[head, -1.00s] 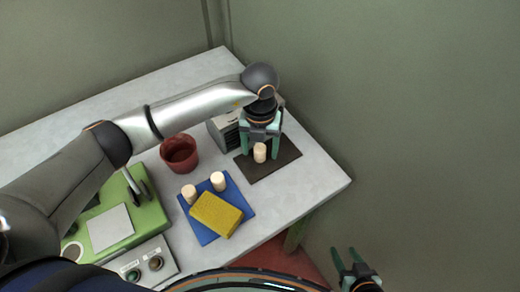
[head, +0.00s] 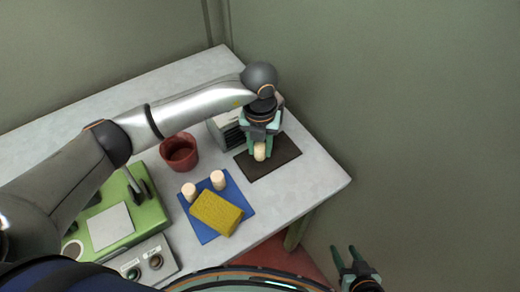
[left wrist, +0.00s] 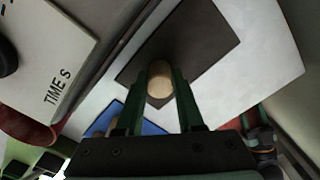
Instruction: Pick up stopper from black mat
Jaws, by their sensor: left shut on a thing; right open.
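A pale cork stopper (head: 260,153) stands on the black mat (head: 284,157) near the table's right side. My left gripper (head: 260,147) reaches down over the mat and is shut on this stopper. The left wrist view shows the stopper (left wrist: 160,84) between the two green fingers, with the dark mat (left wrist: 205,35) behind it. Whether the stopper's base still touches the mat is hard to tell. My right gripper (head: 355,262) is open and empty, off the table at the lower right.
Two more stoppers, a left one (head: 189,191) and a right one (head: 218,180), stand on a blue mat (head: 240,198) beside a yellow sponge (head: 216,212). A dark red pot (head: 179,152) and a grey box (head: 224,132) stand near the left arm. A green device (head: 142,224) is at the left.

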